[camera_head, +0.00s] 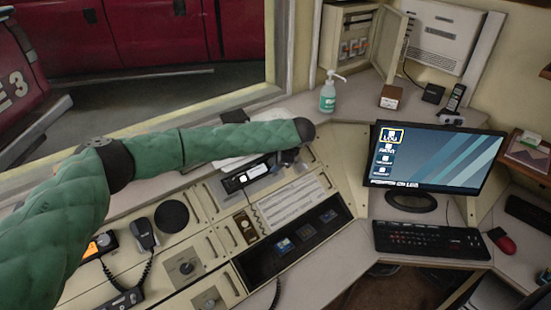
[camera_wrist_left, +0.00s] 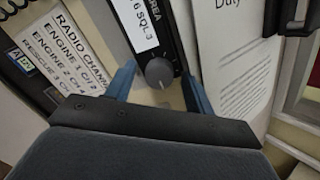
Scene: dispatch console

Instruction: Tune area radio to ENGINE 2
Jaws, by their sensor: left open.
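The area radio (camera_head: 248,176) is a black unit with a lit white display, set in the sloped console. In the left wrist view its display (camera_wrist_left: 140,25) reads in part "6 SQL 3". Below the display is a round grey tuning knob (camera_wrist_left: 159,73) with a pointer mark. My left gripper (camera_wrist_left: 160,92) is open, with its blue fingers on either side of the knob and a visible gap to each. In the head view my left gripper (camera_head: 288,158) is small and dark at the radio's right end. My right gripper is not in view.
A radio channel list (camera_wrist_left: 65,55) lies left of the radio, naming ENGINE 1, ENGINE 2 and a rescue channel; its numbers are partly hidden. A printed sheet (camera_wrist_left: 240,50) lies right. A monitor (camera_head: 440,155), keyboard (camera_head: 430,240) and sanitizer bottle (camera_head: 328,95) stand further right.

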